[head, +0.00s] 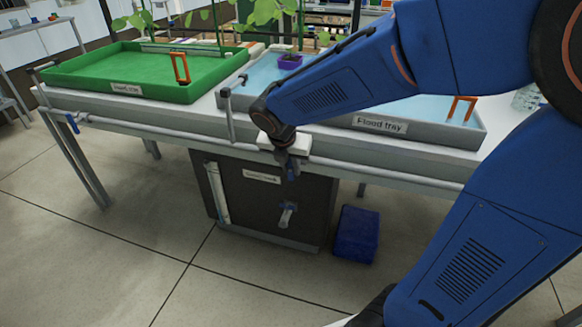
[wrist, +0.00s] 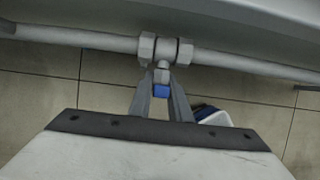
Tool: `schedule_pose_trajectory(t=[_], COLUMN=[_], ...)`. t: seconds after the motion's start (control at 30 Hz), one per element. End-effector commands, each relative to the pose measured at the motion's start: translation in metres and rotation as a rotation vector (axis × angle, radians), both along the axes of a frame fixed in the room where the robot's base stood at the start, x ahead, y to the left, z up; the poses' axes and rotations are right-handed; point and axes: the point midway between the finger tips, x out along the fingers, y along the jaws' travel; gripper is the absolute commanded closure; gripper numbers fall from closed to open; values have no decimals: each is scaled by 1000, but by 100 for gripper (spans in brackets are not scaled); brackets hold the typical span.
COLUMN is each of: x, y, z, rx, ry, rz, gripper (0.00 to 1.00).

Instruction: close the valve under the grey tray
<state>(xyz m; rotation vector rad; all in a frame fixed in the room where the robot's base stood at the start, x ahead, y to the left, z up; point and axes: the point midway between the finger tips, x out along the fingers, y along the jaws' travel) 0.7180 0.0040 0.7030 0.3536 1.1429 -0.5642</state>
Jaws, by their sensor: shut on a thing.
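The grey tray (head: 385,125), labelled "Flood tray", stands on the bench with pale blue water in it. Its valve (wrist: 165,50) sits on the grey pipe below the tray's front edge. The valve's blue handle (wrist: 162,90) shows between my fingers in the wrist view, and its blue tip (head: 291,174) hangs below my gripper in the head view. My gripper (head: 289,162) is shut on this handle, with one finger on each side (wrist: 161,98). My arm and gripper hide the valve body in the head view.
A green tray (head: 120,75) stands at the left, with another blue valve handle (head: 73,123) on the pipe below it. A dark tank (head: 262,200) and a blue crate (head: 356,234) stand under the bench. The pipe (head: 180,135) runs along the bench front. Floor in front is clear.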

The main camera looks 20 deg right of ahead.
Motion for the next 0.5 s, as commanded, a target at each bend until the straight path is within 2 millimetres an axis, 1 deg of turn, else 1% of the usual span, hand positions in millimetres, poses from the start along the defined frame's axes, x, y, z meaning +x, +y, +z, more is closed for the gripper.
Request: schedule_pose_trajectory(t=[0.17,0.5], x=[0,0], y=[0,0], z=[0,0], rx=[33,41], ry=[-24,-30], rz=[0,0], gripper=[100,100])
